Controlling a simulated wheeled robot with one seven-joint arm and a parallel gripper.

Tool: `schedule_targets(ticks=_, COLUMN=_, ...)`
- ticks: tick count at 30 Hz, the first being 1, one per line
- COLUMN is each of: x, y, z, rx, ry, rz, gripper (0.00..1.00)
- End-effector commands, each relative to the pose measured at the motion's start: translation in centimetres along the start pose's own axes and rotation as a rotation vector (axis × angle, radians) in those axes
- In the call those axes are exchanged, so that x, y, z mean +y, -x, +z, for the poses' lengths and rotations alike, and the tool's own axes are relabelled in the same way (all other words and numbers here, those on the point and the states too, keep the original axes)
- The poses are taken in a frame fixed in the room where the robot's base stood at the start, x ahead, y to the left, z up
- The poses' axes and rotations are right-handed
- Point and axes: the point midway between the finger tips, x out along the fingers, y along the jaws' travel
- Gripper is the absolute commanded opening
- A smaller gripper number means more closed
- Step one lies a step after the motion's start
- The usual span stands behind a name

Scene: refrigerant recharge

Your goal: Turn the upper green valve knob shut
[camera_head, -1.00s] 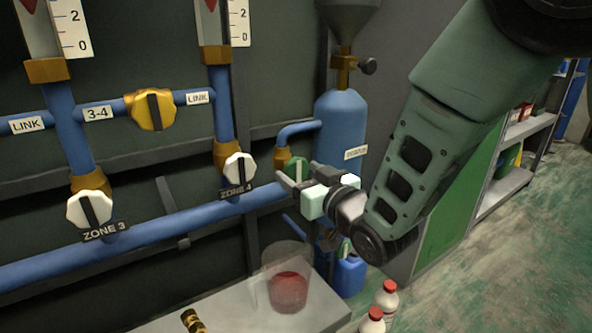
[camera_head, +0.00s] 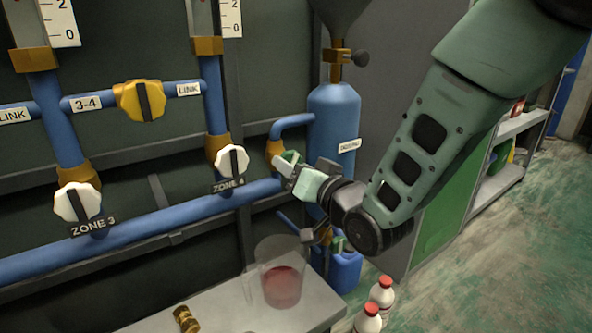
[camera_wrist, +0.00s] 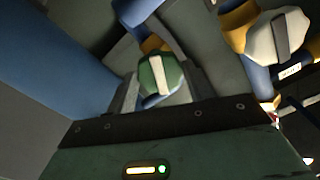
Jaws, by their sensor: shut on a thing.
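The upper green valve knob (camera_head: 291,155) sits at the brass fitting below the bent blue pipe, left of the blue tank. My gripper (camera_head: 288,167) covers most of it in the head view. In the wrist view the green knob (camera_wrist: 158,74), with a pale bar across its face, lies between the two fingers of my gripper (camera_wrist: 160,88). The fingers are shut on it, one at each side. The bar runs nearly upright in that view, slightly tilted.
A lower green knob (camera_head: 338,243) is partly hidden below my wrist. White knobs stand at ZONE 4 (camera_head: 232,160) and ZONE 3 (camera_head: 77,203). A clear jug of red liquid (camera_head: 283,285) stands on the bench below. Red-capped bottles (camera_head: 381,292) stand at the lower right.

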Motion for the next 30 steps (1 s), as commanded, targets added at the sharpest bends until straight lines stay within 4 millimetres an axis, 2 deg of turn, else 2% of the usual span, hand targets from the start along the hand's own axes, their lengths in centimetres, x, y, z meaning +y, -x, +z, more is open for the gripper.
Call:
schedule_targets(ticks=6, x=0.12, y=0.11, z=0.04, rx=0.001, ry=-0.276, rz=0.001, gripper=0.25)
schedule_targets(ticks=17, x=0.02, y=0.13, z=0.03, rx=-0.001, ry=-0.332, rz=0.001, gripper=0.25)
schedule_targets(ticks=25, x=0.07, y=0.13, z=0.01, rx=0.000, ry=-0.648, rz=0.001, gripper=0.25)
schedule_targets(ticks=30, x=-0.03, y=0.13, z=0.04, rx=-0.001, ry=-0.718, rz=0.001, gripper=0.25)
